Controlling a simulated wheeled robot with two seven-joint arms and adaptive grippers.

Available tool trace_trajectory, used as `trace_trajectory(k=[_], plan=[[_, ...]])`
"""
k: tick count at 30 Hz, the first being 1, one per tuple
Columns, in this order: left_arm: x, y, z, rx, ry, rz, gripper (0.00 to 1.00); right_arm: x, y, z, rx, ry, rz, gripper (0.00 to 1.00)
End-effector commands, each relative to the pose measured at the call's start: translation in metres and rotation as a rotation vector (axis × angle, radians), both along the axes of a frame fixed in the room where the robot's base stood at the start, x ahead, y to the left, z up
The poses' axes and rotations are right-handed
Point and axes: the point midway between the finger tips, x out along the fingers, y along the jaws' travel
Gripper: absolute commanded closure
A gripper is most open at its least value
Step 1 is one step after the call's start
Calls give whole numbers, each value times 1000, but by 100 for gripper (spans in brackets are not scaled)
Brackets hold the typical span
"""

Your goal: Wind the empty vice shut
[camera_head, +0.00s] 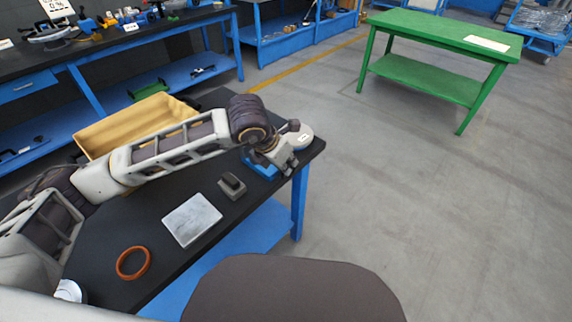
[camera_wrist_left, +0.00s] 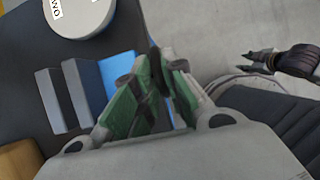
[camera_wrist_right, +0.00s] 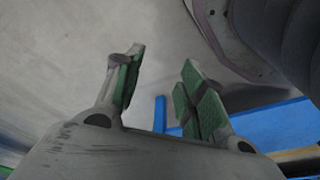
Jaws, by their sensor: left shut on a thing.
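The vice (camera_head: 262,168) with a blue body sits at the far right corner of the black bench, partly hidden by my left arm. In the left wrist view, its blue part (camera_wrist_left: 119,68) lies beside two grey jaws (camera_wrist_left: 82,92); a gap shows between the jaws with nothing in it. My left gripper (camera_head: 289,171) is at the bench's right edge beside the vice. Its green-padded fingers (camera_wrist_left: 160,68) are closed on a small part, likely the vice's handle, mostly hidden by the fingers. My right gripper (camera_wrist_right: 163,62) is open and empty over the floor.
A pale round disc (camera_head: 301,136) stands just behind the vice; its label shows in the left wrist view (camera_wrist_left: 80,14). A grey block (camera_head: 232,187), a pale plate (camera_head: 192,219), an orange ring (camera_head: 133,263) and a tan bin (camera_head: 135,124) are on the bench.

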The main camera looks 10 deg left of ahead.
Motion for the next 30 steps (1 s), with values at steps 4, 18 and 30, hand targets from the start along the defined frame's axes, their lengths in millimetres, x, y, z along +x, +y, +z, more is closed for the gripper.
trace_trajectory(k=[4, 18, 30], plan=[[-1, 1, -2, -10, -16, 0, 100, 3, 5, 18, 7, 7, 4, 60], [-2, 2, -3, -45, -64, 0, 100, 5, 15, 69, 28, 10, 12, 60], [-4, 4, -4, -71, -99, 0, 100, 11, 21, 91, 48, -33, 15, 60]])
